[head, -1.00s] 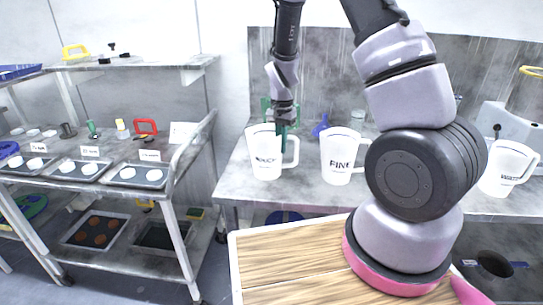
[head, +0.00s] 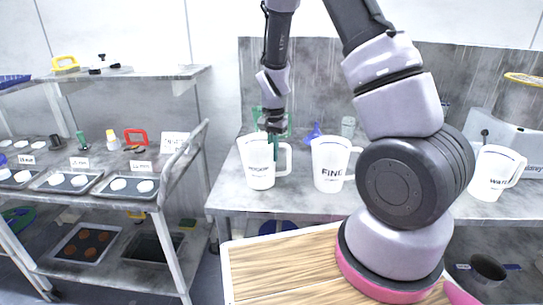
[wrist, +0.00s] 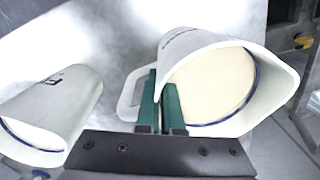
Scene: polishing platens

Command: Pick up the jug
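A white jug with a dark label (head: 257,172), hard to read, stands on the grey bench at the left of the jugs. My gripper (head: 274,152) points down at its handle-side rim. In the wrist view, the green fingers of my gripper (wrist: 160,105) are close together with the jug's wall between them, one inside and one outside next to the handle. This jug (wrist: 190,44) holds cream-coloured liquid. A second jug (head: 329,168), marked FINE, stands to its right and shows at left in the wrist view (wrist: 55,97). A jug marked WATER (head: 492,174) stands far right.
A wooden-topped surface (head: 285,262) lies in front of the bench. A shelf rack (head: 120,203) with trays and small items stands at left. A blue funnel (head: 314,133) is behind the jugs. A grey machine (head: 525,125) sits at the right back.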

